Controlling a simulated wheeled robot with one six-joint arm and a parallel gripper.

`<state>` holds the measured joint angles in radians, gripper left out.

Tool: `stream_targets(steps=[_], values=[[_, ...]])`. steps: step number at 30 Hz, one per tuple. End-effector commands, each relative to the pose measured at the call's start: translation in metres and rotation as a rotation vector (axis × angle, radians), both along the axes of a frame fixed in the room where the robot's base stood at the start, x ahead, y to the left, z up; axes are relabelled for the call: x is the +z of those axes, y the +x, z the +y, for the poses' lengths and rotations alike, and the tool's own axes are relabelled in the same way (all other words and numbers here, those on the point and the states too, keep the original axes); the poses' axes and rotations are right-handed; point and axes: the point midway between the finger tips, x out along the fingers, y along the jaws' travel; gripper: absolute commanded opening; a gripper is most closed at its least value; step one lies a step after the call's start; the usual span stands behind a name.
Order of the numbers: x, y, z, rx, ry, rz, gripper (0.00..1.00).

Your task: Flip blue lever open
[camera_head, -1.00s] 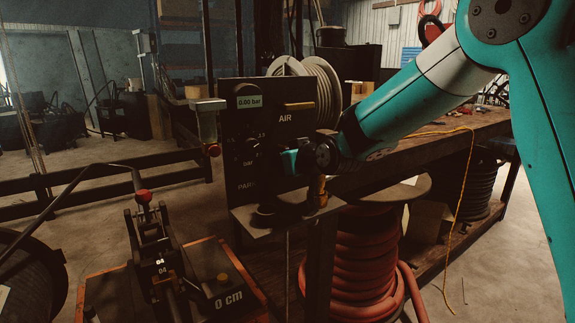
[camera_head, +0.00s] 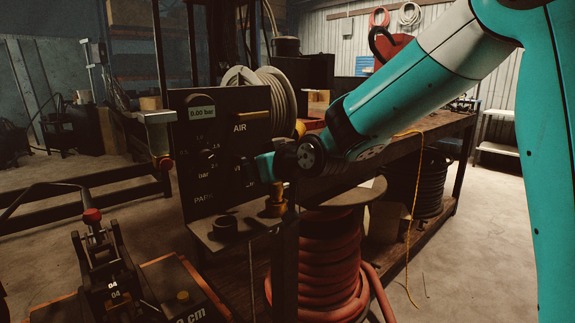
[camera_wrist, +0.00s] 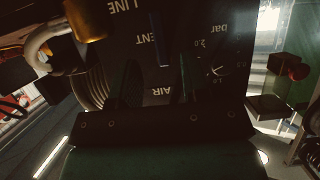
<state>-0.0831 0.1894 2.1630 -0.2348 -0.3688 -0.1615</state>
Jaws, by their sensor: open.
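A dark upright panel (camera_head: 222,150) with a 0.00 bar display and the word AIR stands left of my wrist in the head view. The panel fills the upper wrist view (camera_wrist: 215,25), its lettering upside down. My gripper (camera_wrist: 158,72) is open, its dark fingers in front of the panel; I see nothing held between them. In the head view my gripper is dark and hard to make out against the panel. I cannot make out a clearly blue lever in either view. A brass-coloured part (camera_wrist: 85,20) shows at the wrist view's top left.
A crimper with a red-knobbed lever (camera_head: 92,215) stands at the lower left. A small shelf (camera_head: 225,236) juts out below the panel. A red hose coil (camera_head: 318,260) stands below my arm. A hose reel (camera_head: 275,95) and a workbench (camera_head: 445,130) are behind.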

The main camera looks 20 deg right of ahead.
Motion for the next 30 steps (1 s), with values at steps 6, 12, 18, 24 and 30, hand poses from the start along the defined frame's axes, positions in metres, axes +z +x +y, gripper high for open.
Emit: stream_targets(steps=[6, 12, 18, 24, 30], values=[[0.023, -0.05, -0.017, -0.002, 0.001, -0.004, 0.43], [0.036, -0.079, -0.027, -0.002, 0.001, -0.003, 0.43], [0.039, -0.09, -0.03, 0.0, 0.001, -0.001, 0.43], [0.039, -0.091, -0.03, 0.001, 0.001, 0.0, 0.43], [0.039, -0.091, -0.03, 0.001, 0.001, 0.0, 0.43]])
